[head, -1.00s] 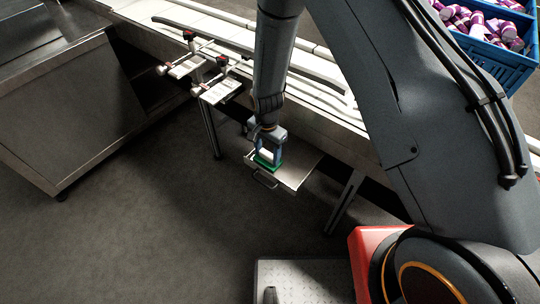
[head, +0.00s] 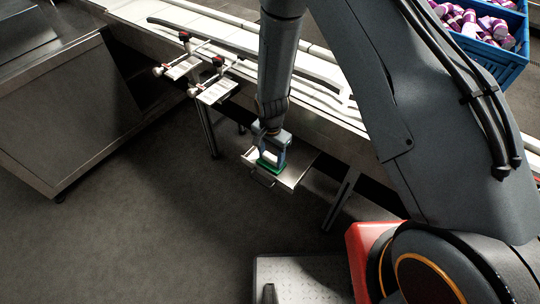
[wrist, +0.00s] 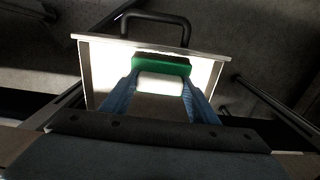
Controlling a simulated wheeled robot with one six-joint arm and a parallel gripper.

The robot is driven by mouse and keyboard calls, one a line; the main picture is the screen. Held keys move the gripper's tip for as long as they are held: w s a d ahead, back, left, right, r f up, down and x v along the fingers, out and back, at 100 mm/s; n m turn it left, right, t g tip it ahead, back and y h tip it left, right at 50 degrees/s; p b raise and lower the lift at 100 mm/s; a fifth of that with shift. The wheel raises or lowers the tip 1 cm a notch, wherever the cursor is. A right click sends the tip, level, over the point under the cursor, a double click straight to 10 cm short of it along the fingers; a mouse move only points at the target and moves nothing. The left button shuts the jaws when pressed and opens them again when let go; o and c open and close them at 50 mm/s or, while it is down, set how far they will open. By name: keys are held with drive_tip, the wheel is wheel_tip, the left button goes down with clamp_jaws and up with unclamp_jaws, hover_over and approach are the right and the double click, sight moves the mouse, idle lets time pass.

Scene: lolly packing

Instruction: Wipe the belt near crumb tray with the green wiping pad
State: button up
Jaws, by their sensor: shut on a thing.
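The green wiping pad (head: 270,167) has a pale block-like grip on top. My gripper (head: 271,155) is shut on that grip, its blue fingers on either side. In the wrist view the green pad (wrist: 161,65) shows beyond the white grip (wrist: 160,84), between my fingertips (wrist: 160,86). The crumb tray (head: 295,171) is a pale metal drawer with a front handle, pulled out below the belt. The pad is over the tray; I cannot tell whether it touches the tray floor. The belt (head: 320,62) runs diagonally behind my arm, which hides part of it.
Two small brackets with red-tipped knobs (head: 217,91) stick out from the belt's near side. A blue crate (head: 500,62) of purple-and-white items stands at the upper right. A metal cabinet (head: 60,120) is at left. The floor (head: 150,240) in front is clear.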

drive_tip(key=shift+s+d+f, duration=0.15)
drive_tip(key=shift+s+d, duration=0.05)
drive_tip(key=shift+s, duration=0.1)
drive_tip(key=shift+s+d+p, duration=0.65)
drive_tip(key=shift+s+d, duration=0.25)
drive_tip(key=shift+d, duration=0.2)
drive_tip(key=shift+s+d+r+p, duration=0.15)
drive_tip(key=shift+s+d+p, duration=0.15)
drive_tip(key=shift+d, duration=0.25)
drive_tip(key=shift+s+d+r+p, duration=0.2)
drive_tip(key=shift+s+d, duration=0.15)
drive_tip(key=shift+d, duration=0.2)
drive_tip(key=shift+w+a+f, duration=0.1)
drive_tip(key=shift+a, duration=0.05)
drive_tip(key=shift+w+a+f+b, duration=0.15)
drive_tip(key=shift+w+a+b, duration=0.35)
drive_tip(key=shift+w+a, duration=0.3)
drive_tip(key=shift+a, duration=0.25)
